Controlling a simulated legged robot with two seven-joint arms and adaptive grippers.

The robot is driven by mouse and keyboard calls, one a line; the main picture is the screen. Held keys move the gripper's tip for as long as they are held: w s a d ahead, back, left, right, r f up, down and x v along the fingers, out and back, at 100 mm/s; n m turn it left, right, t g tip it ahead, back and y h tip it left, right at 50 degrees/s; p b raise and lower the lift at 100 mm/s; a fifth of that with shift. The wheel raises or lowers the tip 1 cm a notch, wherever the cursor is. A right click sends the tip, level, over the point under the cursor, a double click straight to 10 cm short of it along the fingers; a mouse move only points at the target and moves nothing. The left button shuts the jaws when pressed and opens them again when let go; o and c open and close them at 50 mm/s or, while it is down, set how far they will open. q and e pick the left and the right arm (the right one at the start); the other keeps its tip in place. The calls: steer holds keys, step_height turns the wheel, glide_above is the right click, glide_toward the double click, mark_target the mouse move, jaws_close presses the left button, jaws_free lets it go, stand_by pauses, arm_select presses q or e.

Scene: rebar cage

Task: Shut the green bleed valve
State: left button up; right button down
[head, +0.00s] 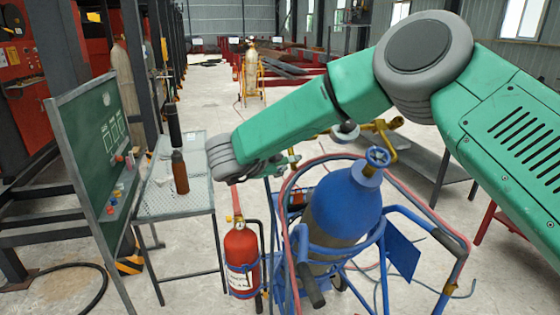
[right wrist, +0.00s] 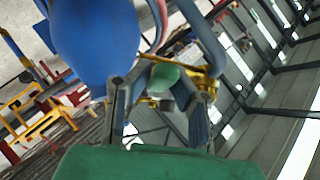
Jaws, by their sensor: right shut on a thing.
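A blue gas cylinder (head: 342,205) stands in a blue cart, with a blue handwheel (head: 377,156) and brass fittings (head: 385,128) at its top. My right arm reaches in from the right and bends back behind the cylinder's top. My right gripper (head: 290,163) is small and partly hidden there. In the right wrist view its two grey fingers are closed around the green bleed valve (right wrist: 163,78), beside brass pipework (right wrist: 195,82). The blue cylinder (right wrist: 98,45) fills the upper left of that view. How far the valve is turned cannot be told. My left gripper is not in view.
Red and blue hoses (head: 292,190) loop around the cylinder. A red fire extinguisher (head: 242,258) stands left of the cart. A perforated metal table (head: 190,205) holds a brown bottle (head: 180,172). A green board (head: 100,140) stands at the left. Open floor lies behind.

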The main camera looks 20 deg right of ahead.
steer(key=shift+w+r+m+g, duration=0.2)
steer(key=shift+m+g, duration=0.2)
steer(key=shift+m, duration=0.1)
steer(key=shift+p, duration=0.35)
steer(key=c, duration=1.5)
jaws_free()
steer(key=shift+w, duration=0.1)
steer(key=shift+w+f, duration=0.1)
steer(key=shift+f, duration=0.05)
steer(key=shift+d, duration=0.1)
steer(key=v, duration=1.2)
steer(key=shift+w, duration=0.1)
